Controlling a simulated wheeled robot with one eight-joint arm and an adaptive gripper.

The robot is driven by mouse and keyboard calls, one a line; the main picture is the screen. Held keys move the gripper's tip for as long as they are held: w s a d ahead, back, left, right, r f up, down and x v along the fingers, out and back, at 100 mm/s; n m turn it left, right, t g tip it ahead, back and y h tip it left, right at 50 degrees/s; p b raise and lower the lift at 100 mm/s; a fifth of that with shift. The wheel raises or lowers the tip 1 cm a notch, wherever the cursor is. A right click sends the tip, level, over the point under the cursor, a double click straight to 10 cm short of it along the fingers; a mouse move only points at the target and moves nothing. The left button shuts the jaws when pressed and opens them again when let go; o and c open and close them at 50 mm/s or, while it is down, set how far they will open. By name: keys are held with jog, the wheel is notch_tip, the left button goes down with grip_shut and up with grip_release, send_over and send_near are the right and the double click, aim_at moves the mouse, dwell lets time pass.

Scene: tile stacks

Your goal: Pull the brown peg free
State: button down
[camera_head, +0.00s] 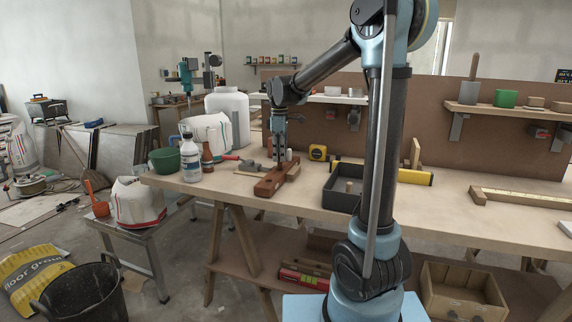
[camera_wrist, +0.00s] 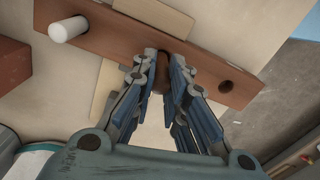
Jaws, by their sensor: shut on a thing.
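A reddish-brown wooden board (camera_head: 268,187) lies near the front edge of the workbench; it spans the top of the wrist view (camera_wrist: 105,35). A white peg (camera_wrist: 68,29) stands upright near its left end in the wrist view. My gripper (camera_head: 279,162) points down over the board.
A dark open tray (camera_head: 341,199) with a small peg stands to the right on the workbench (camera_head: 235,196). Pale wood pieces lie under the board.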

jog(key=shift+r, duration=0.5)
dwell(0.5)
jog(key=shift+r, duration=2.85)
